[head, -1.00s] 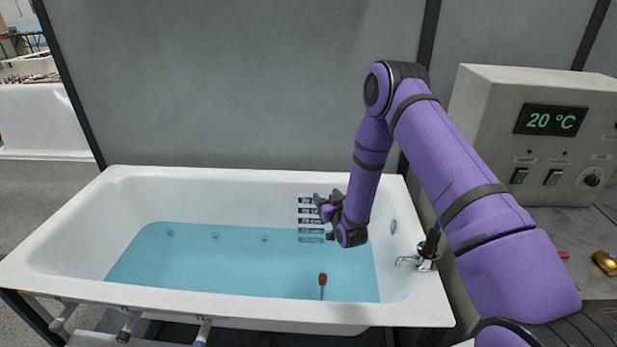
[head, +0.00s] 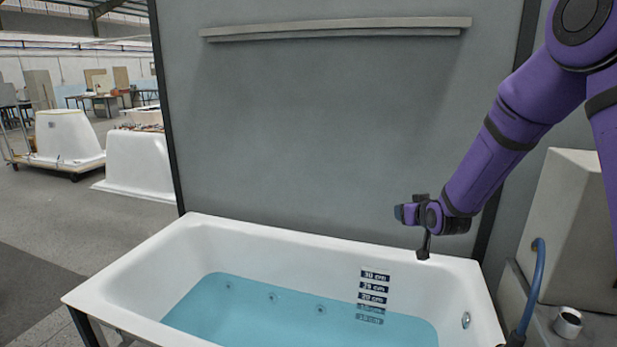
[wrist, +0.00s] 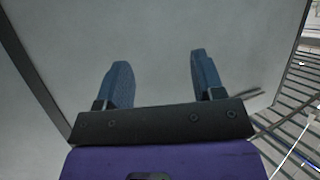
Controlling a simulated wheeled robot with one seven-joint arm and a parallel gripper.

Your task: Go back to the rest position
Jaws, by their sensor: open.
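My gripper (head: 402,214) is at the end of my purple arm in the head view, raised above the far rim of the bathtub, in front of the grey wall panel. In the wrist view its two blue fingers (wrist: 158,78) stand wide apart with nothing between them. The white bathtub (head: 130,262) holds blue water (head: 260,318) and lies below and to the left of the gripper. A depth scale (head: 373,287) marked in cm is on its inner far wall.
A grey wall panel (head: 330,130) with a ledge (head: 340,29) stands behind the tub. A grey control box (head: 575,230) and a blue hose (head: 538,275) are at the right. Other white tub shells (head: 140,162) stand at the far left, with open floor between.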

